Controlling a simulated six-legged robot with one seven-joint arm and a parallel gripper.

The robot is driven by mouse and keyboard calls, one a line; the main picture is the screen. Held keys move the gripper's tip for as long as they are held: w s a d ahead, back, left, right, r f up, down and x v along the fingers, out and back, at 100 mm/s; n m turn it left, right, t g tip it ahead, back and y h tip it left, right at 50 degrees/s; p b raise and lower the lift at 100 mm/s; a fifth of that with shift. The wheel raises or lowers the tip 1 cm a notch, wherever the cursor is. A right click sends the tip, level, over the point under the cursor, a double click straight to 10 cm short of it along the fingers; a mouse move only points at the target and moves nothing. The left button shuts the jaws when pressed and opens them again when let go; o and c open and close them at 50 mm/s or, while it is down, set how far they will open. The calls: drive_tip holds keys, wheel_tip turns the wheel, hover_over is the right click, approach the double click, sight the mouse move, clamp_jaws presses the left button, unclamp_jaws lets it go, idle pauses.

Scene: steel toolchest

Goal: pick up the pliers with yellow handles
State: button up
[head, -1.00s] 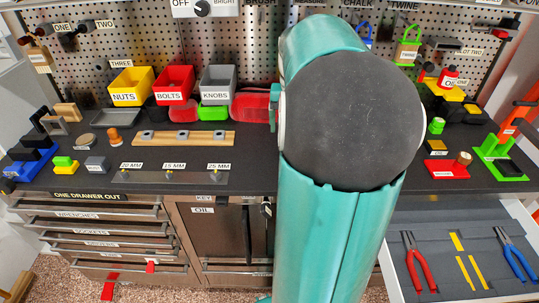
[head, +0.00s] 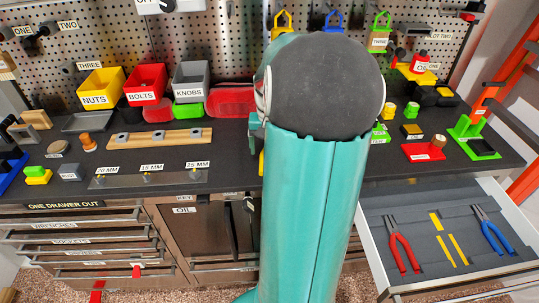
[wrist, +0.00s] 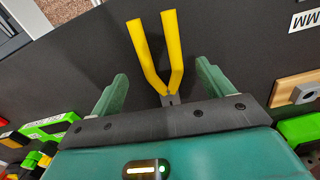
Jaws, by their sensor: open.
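The pliers with yellow handles (wrist: 148,58) lie on the dark worktop in the wrist view, between my two fingers. Their handles spread away from my palm, and the grey head end is partly hidden at my gripper's front edge. My gripper (wrist: 162,73) is open, one green finger on each side, with gaps between the fingers and the handles. In the head view my arm hides most of this spot; a small yellow piece (head: 262,163) shows at the arm's left edge, likely a handle.
An open drawer (head: 374,243) at right holds red pliers (head: 400,245), blue pliers (head: 492,230) and yellow marks between them. Left of my arm are a wooden rail (head: 160,139) and a size-label strip (head: 150,178). Bins (head: 145,83) stand behind.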

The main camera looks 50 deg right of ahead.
drive_tip(key=shift+f, duration=1.5)
drive_tip(key=shift+w, duration=0.1)
drive_tip(key=c, duration=1.2)
drive_tip(key=shift+o, duration=0.2)
